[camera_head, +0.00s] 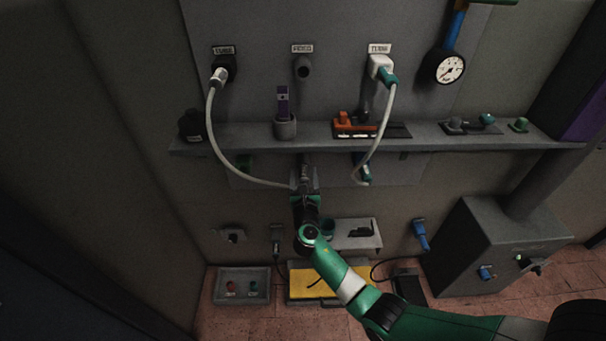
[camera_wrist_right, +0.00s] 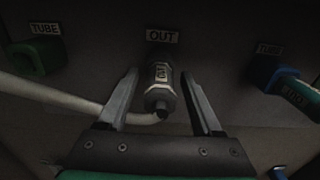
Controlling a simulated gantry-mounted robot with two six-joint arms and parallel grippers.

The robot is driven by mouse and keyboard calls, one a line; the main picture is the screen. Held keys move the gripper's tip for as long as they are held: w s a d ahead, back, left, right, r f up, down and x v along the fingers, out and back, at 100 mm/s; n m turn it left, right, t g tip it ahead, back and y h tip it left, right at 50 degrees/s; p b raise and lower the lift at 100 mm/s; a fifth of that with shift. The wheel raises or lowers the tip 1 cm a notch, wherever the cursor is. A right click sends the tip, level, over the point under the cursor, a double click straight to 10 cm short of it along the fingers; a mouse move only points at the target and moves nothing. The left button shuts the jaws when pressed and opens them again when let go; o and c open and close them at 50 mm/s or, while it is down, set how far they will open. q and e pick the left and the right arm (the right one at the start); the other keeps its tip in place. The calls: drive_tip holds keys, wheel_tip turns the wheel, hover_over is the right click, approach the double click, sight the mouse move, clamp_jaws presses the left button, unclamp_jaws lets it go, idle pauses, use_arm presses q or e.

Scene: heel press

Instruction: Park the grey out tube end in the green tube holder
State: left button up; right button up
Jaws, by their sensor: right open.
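The grey out tube end (camera_wrist_right: 160,85), marked OUT, sits at the port under the OUT label in the right wrist view. Its pale tube (camera_wrist_right: 60,98) runs in from the left and passes the left finger. My right gripper (camera_wrist_right: 160,95) is open, with one finger on each side of the tube end; contact cannot be told. In the head view my right gripper (camera_head: 304,183) is below the shelf and partly hides this port. The green tube holder (camera_wrist_right: 37,57), under a TUBE label, is left of it and looks empty; it shows dimly in the head view (camera_head: 244,163). My left gripper is not in view.
A blue holder (camera_wrist_right: 264,72) with a blue-green tube end stands to the right. The shelf (camera_head: 420,137) overhangs this panel. Another pale tube (camera_head: 382,130) hangs in front of the shelf at right. A grey box (camera_head: 490,240) stands at lower right.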

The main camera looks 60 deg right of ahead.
clamp_jaws()
idle(0.3)
idle(0.3)
idle(0.9)
drive_tip(key=shift+a+r, duration=0.1)
drive_tip(key=shift+a, duration=0.05)
drive_tip(key=shift+p+v, duration=1.7)
drive_tip(key=shift+v, duration=1.2)
drive_tip(key=shift+s, duration=0.1)
